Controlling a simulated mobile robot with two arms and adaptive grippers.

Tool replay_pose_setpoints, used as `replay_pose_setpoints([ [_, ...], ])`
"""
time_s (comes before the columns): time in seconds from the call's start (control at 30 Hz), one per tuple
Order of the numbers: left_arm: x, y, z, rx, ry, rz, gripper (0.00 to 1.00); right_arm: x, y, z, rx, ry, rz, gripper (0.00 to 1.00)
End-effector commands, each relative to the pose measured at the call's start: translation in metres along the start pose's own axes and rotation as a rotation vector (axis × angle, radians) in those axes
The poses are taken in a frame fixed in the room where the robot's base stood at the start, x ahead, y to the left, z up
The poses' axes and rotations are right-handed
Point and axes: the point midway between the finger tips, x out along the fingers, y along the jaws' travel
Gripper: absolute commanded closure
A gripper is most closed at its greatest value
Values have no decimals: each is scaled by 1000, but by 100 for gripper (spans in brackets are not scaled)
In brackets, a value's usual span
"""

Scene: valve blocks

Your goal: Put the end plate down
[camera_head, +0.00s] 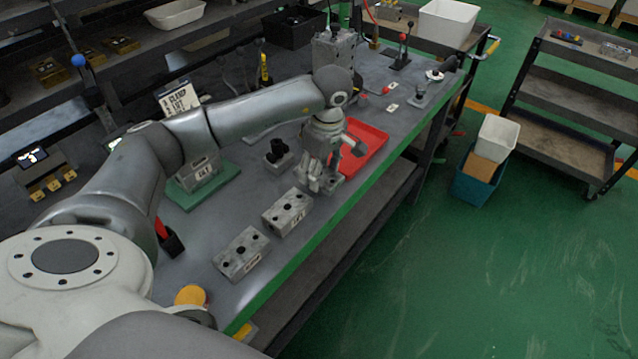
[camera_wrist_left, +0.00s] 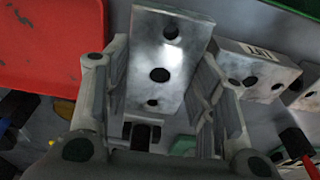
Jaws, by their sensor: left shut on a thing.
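The end plate (camera_wrist_left: 164,54) is a grey metal block with a row of dark holes; it sits between the fingers of my left gripper in the left wrist view. My left gripper (camera_head: 319,182) is shut on it and points down at the bench, just left of the red tray. In the head view the fingers largely hide the plate, and I cannot tell whether it touches the bench. Two similar drilled blocks lie on the bench nearer to me, one in the middle (camera_head: 288,212) and one closer (camera_head: 243,253). My right gripper is not in view.
The red tray (camera_head: 372,143) lies right of the gripper and also shows in the left wrist view (camera_wrist_left: 50,45). A dark fitting (camera_head: 279,155) stands left of it. A labelled block rests on a green pad (camera_head: 214,190). The bench's green front edge (camera_head: 300,262) is close.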

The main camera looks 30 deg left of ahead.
Motion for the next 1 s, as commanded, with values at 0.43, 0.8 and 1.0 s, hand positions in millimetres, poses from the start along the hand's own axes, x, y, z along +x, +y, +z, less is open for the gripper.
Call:
replay_pose_setpoints([
  [0.43,35,3,1,0,0,1,81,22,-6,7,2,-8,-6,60],
  [0.8,39,2,2,0,0,-1,39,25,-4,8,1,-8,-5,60],
  [1.0,39,2,2,0,0,-1,39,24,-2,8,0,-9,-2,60],
])
